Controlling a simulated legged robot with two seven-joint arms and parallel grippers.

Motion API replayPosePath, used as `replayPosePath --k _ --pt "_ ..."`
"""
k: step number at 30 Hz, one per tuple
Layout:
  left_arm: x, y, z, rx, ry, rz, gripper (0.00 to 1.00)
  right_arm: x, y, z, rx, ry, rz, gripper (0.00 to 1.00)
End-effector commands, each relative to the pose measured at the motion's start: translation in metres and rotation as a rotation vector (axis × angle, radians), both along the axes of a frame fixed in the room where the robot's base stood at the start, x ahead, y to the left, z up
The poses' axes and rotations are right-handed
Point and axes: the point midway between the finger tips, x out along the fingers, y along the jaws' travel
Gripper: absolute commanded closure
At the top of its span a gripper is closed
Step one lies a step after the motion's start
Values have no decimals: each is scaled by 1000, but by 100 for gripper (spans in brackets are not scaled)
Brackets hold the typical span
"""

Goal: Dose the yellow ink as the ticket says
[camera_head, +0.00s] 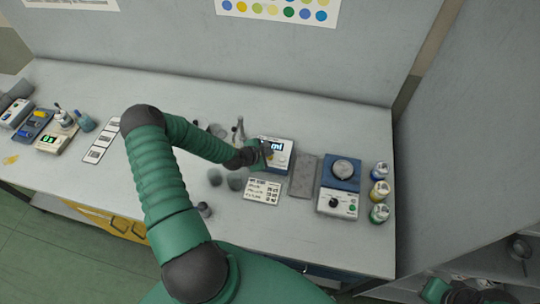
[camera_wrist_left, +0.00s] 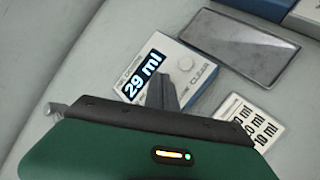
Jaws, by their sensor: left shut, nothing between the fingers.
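A white dosing unit (camera_head: 284,146) stands mid-bench. In the left wrist view the unit (camera_wrist_left: 190,62) has a lit display (camera_wrist_left: 143,77) that appears to read 29 ml, a round knob or button and the word CLEAR. My left gripper (camera_head: 265,152) is shut and empty, its fingertips (camera_wrist_left: 161,78) over or at the unit's front; contact cannot be told. A printed card (camera_head: 262,191), perhaps the ticket, lies in front of the unit. A yellow-banded jar (camera_head: 380,190) stands at the right, between two other jars. Part of my right gripper (camera_head: 462,292) shows at the bottom right, its jaws unclear.
A grey flat pad (camera_head: 303,176) lies right of the unit. A blue-topped device with a round pan (camera_head: 343,170) stands beyond it. Dark cups (camera_head: 235,183) and a glass flask (camera_head: 239,130) stand near my left forearm. Small devices (camera_head: 54,138) occupy the far left.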

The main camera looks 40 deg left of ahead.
Motion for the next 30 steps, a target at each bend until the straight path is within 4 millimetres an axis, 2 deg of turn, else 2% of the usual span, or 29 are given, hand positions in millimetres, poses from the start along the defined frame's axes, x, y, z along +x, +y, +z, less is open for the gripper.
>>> replayPosePath --k 11,25,30 --pt "0 1 5 1 0 -1 100 0 0 3 0 0 0 100" --pt "0 1 51 1 -1 1 100 0 0 41 0 0 0 100" --pt "0 1 54 0 0 0 100 0 0 43 0 0 0 100"
